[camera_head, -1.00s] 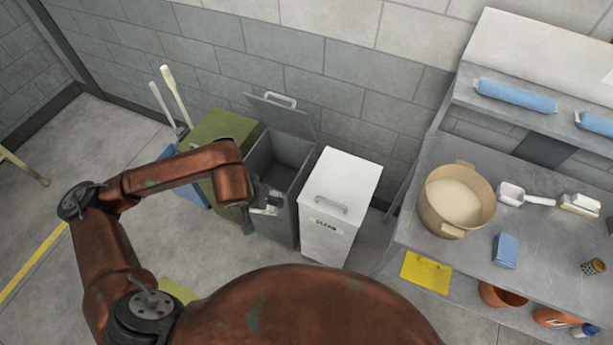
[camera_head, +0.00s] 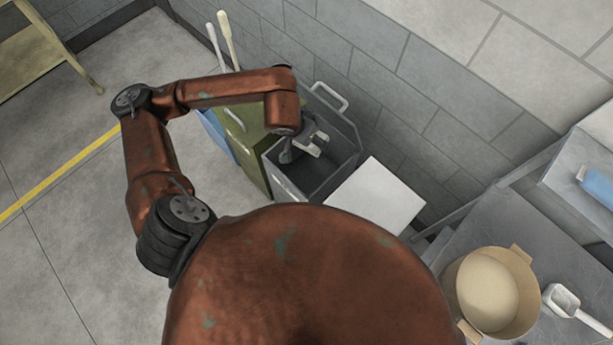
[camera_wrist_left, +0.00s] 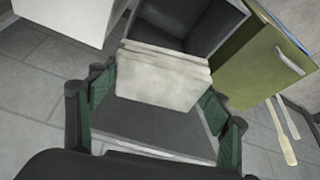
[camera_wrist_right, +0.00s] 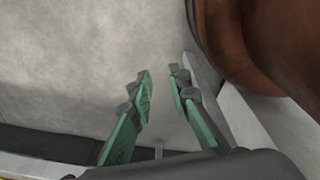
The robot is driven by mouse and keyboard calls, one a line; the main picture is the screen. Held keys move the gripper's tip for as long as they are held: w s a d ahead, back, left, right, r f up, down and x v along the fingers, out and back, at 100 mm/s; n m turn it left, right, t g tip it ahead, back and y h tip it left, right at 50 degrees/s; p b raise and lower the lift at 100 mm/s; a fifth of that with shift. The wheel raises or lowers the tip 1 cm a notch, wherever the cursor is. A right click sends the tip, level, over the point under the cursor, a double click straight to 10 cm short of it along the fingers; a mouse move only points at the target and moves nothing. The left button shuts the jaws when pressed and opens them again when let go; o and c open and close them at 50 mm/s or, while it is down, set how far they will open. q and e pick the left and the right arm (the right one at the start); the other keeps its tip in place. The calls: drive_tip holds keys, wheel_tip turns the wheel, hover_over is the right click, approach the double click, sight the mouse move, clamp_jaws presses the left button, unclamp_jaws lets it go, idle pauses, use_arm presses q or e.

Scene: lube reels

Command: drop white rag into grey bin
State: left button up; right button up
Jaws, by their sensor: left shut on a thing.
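My left gripper (camera_head: 306,148) is shut on the white rag (camera_wrist_left: 163,76), which shows as a folded pale cloth between the fingers in the left wrist view. In the head view the gripper is at the open mouth of the grey bin (camera_head: 312,182), over its left part; the rag is hard to make out there. The bin's lid (camera_head: 338,122) is raised towards the wall. The bin's dark interior also shows beyond the rag in the left wrist view (camera_wrist_left: 192,22). My right gripper (camera_wrist_right: 162,82) is open and empty, its fingertips a little apart.
A green bin (camera_head: 232,135) stands left of the grey bin, and a white bin (camera_head: 376,197) stands right of it. Two pale handles (camera_head: 228,40) lean behind the green bin. A bench with a tan pot (camera_head: 487,290) is at the right.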

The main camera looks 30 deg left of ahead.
use_arm(q)
drive_tip(key=w+a+f+m+b, duration=0.1)
drive_tip(key=w+f+b, duration=0.1)
drive_tip(key=f, duration=0.4)
drive_tip(key=w+a+f+m+h+b, duration=0.1)
drive_tip(key=w+a+f+m+b, duration=0.1)
drive_tip(key=f+b, duration=0.3)
drive_tip(key=w+a+f+m+b, duration=0.1)
drive_tip(key=w+f+b, duration=0.2)
drive_tip(key=f, duration=0.5)
drive_tip(key=shift+w+a+f+g+b, duration=0.2)
drive_tip(key=shift+w+a+g+b, duration=0.1)
drive_tip(key=shift+w+g+b, duration=0.15)
drive_tip(key=o, duration=1.2)
use_arm(e)
drive_tip(key=s+f+g, duration=0.1)
drive_tip(key=s+f, duration=0.5)
drive_tip(key=f, duration=0.6)
drive_tip(key=shift+f, duration=0.2)
drive_tip(key=shift+s+d, duration=0.1)
